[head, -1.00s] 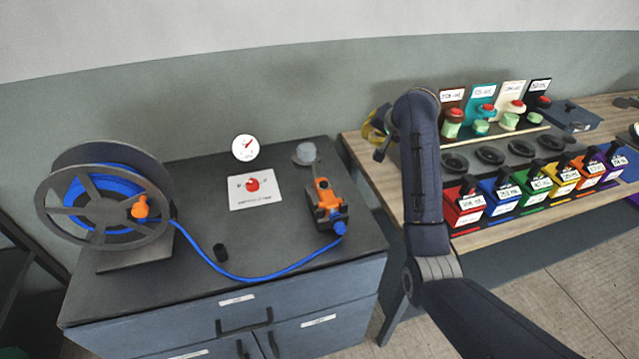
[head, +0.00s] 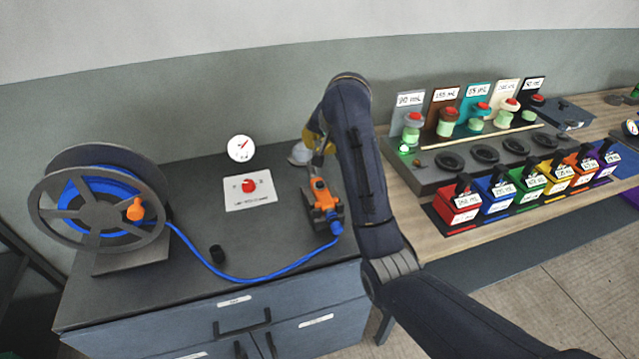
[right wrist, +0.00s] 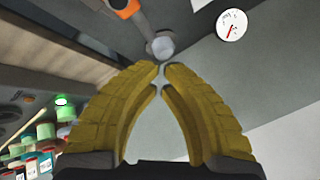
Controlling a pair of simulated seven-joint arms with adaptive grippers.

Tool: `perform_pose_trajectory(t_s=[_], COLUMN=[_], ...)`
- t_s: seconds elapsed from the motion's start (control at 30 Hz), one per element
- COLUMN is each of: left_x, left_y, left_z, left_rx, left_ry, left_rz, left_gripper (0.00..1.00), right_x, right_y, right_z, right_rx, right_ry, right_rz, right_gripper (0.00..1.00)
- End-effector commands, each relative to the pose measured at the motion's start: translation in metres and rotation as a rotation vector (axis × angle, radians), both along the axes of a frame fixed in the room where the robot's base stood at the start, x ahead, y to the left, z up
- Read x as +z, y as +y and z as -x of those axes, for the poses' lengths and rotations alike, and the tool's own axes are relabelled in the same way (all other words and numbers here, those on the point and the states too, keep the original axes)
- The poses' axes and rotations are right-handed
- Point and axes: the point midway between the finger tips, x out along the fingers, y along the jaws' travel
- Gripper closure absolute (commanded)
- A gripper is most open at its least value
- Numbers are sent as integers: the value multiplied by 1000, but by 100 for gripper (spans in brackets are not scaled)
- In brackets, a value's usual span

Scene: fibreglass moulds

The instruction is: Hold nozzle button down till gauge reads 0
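The orange spray nozzle (head: 322,198) lies on the dark cabinet top, with a blue hose at its near end. Its orange body also shows at the top of the right wrist view (right wrist: 122,8). The white round gauge (head: 241,148) stands at the back; its red needle points up and right in the head view, but its numbers are too small to read. My right gripper (head: 317,143) is above the far end of the nozzle, partly hidden by my arm. In the right wrist view its yellow fingers (right wrist: 160,72) nearly meet at the tips, with nothing between them. My left gripper is out of view.
A grey round piece (head: 299,153) sits beyond the nozzle. A white plate with a red knob (head: 249,186) lies left of it. A hose reel (head: 100,213) stands at the left. Labelled dispensers and coloured bins (head: 462,204) fill the bench at the right.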

Motion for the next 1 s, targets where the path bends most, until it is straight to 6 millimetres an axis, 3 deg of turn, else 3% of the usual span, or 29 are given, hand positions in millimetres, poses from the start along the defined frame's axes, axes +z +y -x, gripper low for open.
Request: perform_pose_trajectory(t_s=[0.27,1.0], left_x=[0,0], left_y=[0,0], left_z=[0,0], left_rx=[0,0], left_ry=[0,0], left_rz=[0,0], left_gripper=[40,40], right_x=[-8,-80], right_y=[-1,0], right_z=[0,0], right_rx=[-2,-1], right_ry=[1,2], right_rz=[1,0], right_gripper=[100,100])
